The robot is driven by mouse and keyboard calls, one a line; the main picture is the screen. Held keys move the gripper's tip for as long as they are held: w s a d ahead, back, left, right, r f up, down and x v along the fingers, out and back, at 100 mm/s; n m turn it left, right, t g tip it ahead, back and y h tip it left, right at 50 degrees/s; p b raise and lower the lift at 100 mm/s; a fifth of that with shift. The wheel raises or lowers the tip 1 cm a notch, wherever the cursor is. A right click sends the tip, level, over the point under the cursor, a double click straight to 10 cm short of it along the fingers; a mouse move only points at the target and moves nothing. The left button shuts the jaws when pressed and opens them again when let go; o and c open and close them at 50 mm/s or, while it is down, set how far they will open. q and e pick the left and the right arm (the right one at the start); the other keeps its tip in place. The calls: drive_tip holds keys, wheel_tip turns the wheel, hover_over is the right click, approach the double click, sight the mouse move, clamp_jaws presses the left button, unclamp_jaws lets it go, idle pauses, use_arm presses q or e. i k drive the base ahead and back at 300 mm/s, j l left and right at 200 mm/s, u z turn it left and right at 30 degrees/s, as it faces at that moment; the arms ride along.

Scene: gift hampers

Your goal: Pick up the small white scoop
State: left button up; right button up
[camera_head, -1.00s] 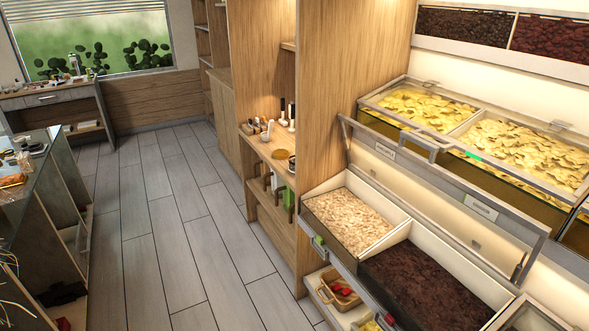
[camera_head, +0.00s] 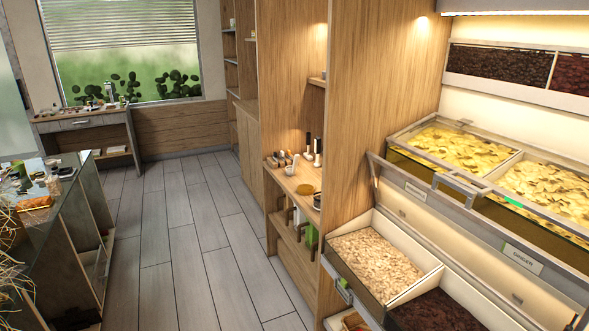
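A small white object (camera_head: 291,165) stands on the wooden shelf (camera_head: 287,186) in the middle of the head view. It may be the small white scoop, but it is too small to be sure. Small brownish items (camera_head: 275,161) sit just left of it, and dark-and-white upright items (camera_head: 317,152) stand behind it to the right. A round yellow item (camera_head: 305,189) lies in front of it. Neither of my grippers is in view.
Bins of pale flakes (camera_head: 376,262) and dark pieces (camera_head: 437,312) are at the lower right, with yellow-filled bins (camera_head: 460,150) above. A glass-sided counter (camera_head: 60,235) is at the left. The plank floor (camera_head: 190,240) between is clear. A desk (camera_head: 85,135) stands under the window.

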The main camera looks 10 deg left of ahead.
sight(290, 171)
drive_tip(key=i+z, duration=0.1)
drive_tip(key=z, duration=0.4)
drive_tip(key=i+j+z, duration=0.35)
drive_tip(key=i+j, duration=0.2)
drive_tip(key=i+j+z, duration=0.2)
drive_tip(key=j, duration=0.25)
drive_tip(key=i+j+z, duration=0.2)
drive_tip(key=j, duration=0.2)
drive_tip(key=i+j, duration=0.25)
drive_tip(key=j, duration=0.15)
drive_tip(key=i+j, duration=0.25)
drive_tip(key=j, duration=0.2)
